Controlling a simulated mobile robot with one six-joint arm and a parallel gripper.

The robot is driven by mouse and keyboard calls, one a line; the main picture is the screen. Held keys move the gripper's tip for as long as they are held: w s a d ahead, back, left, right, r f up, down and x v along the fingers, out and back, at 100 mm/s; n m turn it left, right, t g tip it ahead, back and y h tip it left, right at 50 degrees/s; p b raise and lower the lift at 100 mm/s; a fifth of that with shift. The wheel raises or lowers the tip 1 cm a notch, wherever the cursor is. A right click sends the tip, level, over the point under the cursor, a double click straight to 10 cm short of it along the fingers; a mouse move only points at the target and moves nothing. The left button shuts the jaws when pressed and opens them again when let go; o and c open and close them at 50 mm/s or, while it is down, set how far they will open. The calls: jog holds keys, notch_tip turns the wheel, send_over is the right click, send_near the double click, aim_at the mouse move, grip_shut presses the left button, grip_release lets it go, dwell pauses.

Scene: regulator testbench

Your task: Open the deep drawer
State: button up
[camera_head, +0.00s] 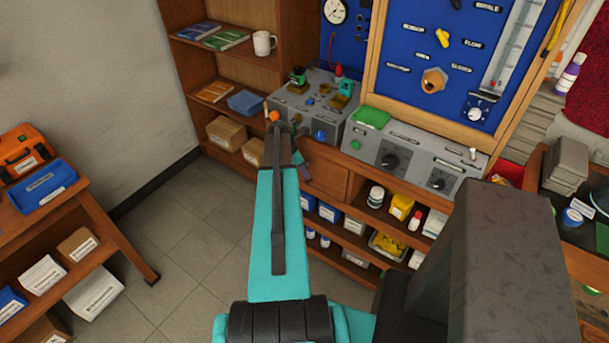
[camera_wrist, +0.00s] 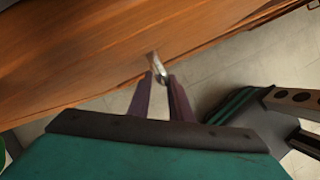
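A wooden drawer front (camera_head: 323,178) shows in the bench under the grey test boxes, partly hidden behind my teal arm. Whether it is fully closed is hard to tell in the head view. In the wrist view a wooden front (camera_wrist: 85,60) fills the upper left, with a small silver handle (camera_wrist: 155,64) near its lower edge. My gripper (camera_wrist: 161,80) has its two dark fingers apart, with the end of the handle at or between their tips. A gap shows between the fingers, and contact with the handle is unclear.
Open shelves with bottles and boxes (camera_head: 352,225) lie below and right of the drawer. A wooden bookcase (camera_head: 185,75) stands left of the bench. A side table (camera_head: 95,215) with a blue tray (camera_head: 42,187) is at far left. The tiled floor (camera_head: 190,235) between is clear.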

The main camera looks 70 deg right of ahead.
jog(key=shift+x, duration=0.95)
